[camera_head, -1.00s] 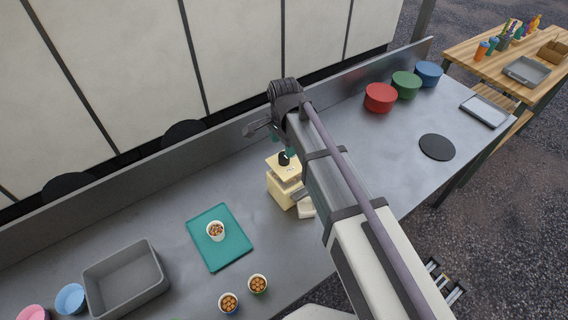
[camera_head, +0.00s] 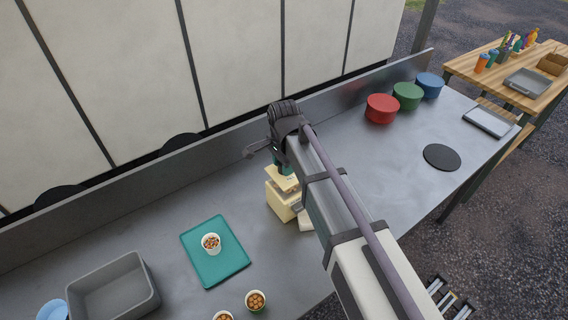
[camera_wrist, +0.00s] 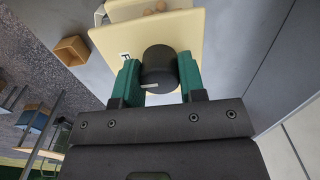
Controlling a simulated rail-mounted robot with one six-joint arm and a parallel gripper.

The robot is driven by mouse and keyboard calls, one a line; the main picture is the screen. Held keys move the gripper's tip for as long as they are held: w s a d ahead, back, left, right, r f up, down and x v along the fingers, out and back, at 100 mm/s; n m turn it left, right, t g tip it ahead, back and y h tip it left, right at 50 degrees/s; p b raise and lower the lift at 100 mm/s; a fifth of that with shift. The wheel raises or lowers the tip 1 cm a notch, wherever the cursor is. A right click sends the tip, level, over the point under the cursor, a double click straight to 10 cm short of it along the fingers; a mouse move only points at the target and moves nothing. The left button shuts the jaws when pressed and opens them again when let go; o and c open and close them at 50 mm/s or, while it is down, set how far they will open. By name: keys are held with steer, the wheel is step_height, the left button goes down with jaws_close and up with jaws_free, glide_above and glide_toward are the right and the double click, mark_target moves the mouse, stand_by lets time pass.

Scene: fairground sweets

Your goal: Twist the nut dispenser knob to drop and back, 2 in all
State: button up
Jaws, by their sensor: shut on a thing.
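The nut dispenser (camera_head: 281,203) is a cream box on the steel counter, partly hidden behind my arm in the head view. Its black round knob (camera_wrist: 159,68) shows in the wrist view, standing on the cream panel (camera_wrist: 190,30). My gripper (camera_wrist: 160,82) has its two green fingers on either side of the knob and is shut on it. A pale mark shows on the knob's near edge. In the head view the knob is hidden by my gripper (camera_head: 284,165). A few nuts (camera_wrist: 155,9) show at the top of the wrist view.
A teal mat (camera_head: 228,262) with a filled cup (camera_head: 211,243) lies left of the dispenser. Two more filled cups stand in front, near a grey bin (camera_head: 113,288). Red (camera_head: 382,108), green and blue tubs stand at the back right, with a black disc (camera_head: 441,157).

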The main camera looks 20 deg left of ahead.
steer(key=shift+c, duration=0.4)
steer(key=shift+n, duration=0.3)
steer(key=n, duration=0.8)
steer(key=shift+n, duration=0.4)
steer(key=n, duration=0.4)
steer(key=shift+n, duration=2.2)
